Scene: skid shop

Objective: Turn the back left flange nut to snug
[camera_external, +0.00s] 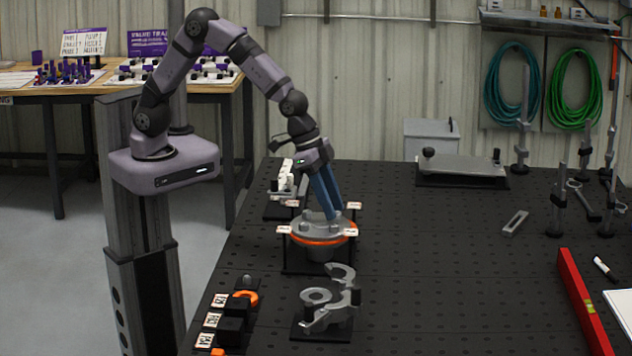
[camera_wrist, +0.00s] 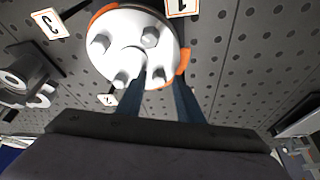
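A round grey flange (camera_external: 312,228) with an orange ring under its rim stands on a dark stand on the bench. In the wrist view the flange (camera_wrist: 113,27) shows a raised centre hub and several nuts near its rim. My gripper (camera_external: 331,216) points down, slightly tilted, with its long blue fingertips at the flange top. In the wrist view my gripper (camera_wrist: 160,82) has its fingers apart, with one nut (camera_wrist: 158,74) showing between the tips. Contact with that nut cannot be made out. I cannot tell for certain which nut is the back left one.
Small label tags (camera_external: 351,232) stand around the flange. A grey bracket fixture (camera_external: 330,298) is in front, and a white-topped fixture (camera_external: 284,180) behind left. Black blocks (camera_external: 232,329) line the front left edge. A red level (camera_external: 583,303) lies at right. The bench between is clear.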

